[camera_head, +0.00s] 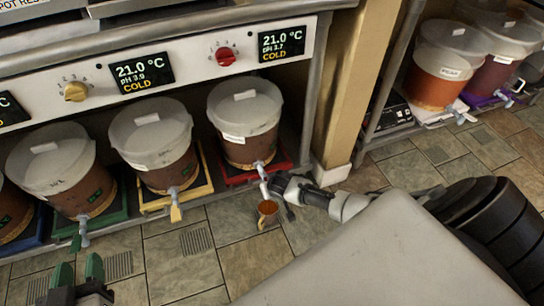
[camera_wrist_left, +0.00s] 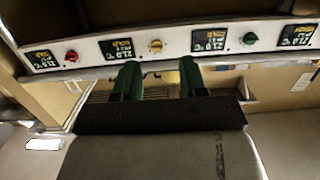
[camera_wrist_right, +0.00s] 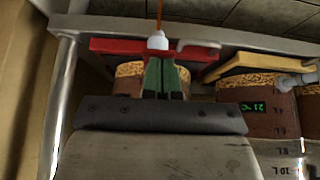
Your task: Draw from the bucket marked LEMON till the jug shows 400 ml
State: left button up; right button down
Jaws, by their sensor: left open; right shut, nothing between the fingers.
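A translucent bucket (camera_head: 245,122) with dark brown contents and an unreadable label stands on a red stand (camera_head: 238,177). Its tap (camera_head: 262,170) points to the front; in the right wrist view a thin orange stream leaves the pale spout (camera_wrist_right: 157,42). A small jug (camera_head: 267,213) with orange-brown liquid is below the tap; its scale cannot be read. My right gripper (camera_head: 272,182) is at this tap, fingers shut and empty, right by the spout; contact cannot be told. My left gripper (camera_head: 78,272) is open and empty at the lower left, apart from the buckets.
More buckets stand to the left on yellow (camera_head: 190,196) and green (camera_head: 108,219) stands, taps forward. A control panel (camera_head: 195,60) with knobs and displays runs above. A post (camera_head: 348,90) separates another rack with an orange bucket (camera_head: 437,78). Tiled floor is clear in front.

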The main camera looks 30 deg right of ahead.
pick_arm(q)
jog(key=shift+s+a+f+g+y+p, duration=0.2)
jog(key=shift+s+f+g, duration=0.1)
jog(key=shift+f+g, duration=0.25)
jog(key=shift+s+a+f+g+y+p, duration=0.15)
jog(key=shift+s+f+g, duration=0.1)
jog(key=shift+f+g, duration=0.3)
jog(key=shift+s+a+f+g+y+p, duration=0.1)
jog(key=shift+s+a+f+g+p, duration=0.1)
jog(key=shift+s+f+g, duration=0.3)
pick_arm(e)
jog(key=shift+r, duration=0.5)
pick_arm(q)
jog(key=shift+w+f, duration=0.1)
jog(key=shift+w, duration=0.1)
